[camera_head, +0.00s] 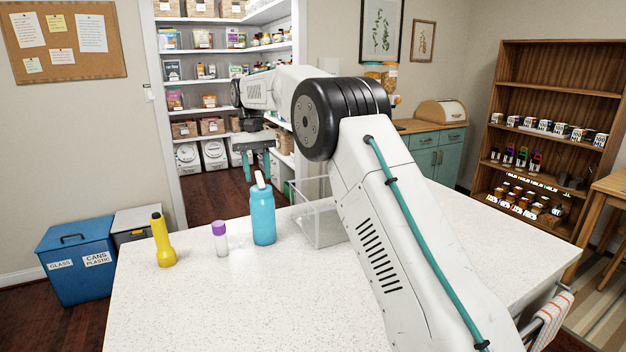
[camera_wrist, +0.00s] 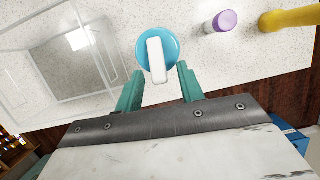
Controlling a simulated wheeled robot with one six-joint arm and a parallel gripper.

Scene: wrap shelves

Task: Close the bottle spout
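A blue bottle (camera_head: 263,218) stands upright on the white speckled counter. Its white spout (camera_head: 260,179) sticks up from the lid, slightly tilted, so it looks open. In the wrist view the bottle's round blue lid (camera_wrist: 171,44) shows from above, with the white spout (camera_wrist: 155,60) as a bar across it. My gripper (camera_head: 257,173) hangs above the bottle top, close to the spout in the picture. I cannot tell whether a finger touches the spout.
A clear open bin (camera_head: 318,228) stands just right of the bottle, partly behind my arm. A purple-capped white tube (camera_head: 221,240) and a yellow flashlight (camera_head: 162,240) stand to the left. The front of the counter (camera_head: 230,310) is clear.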

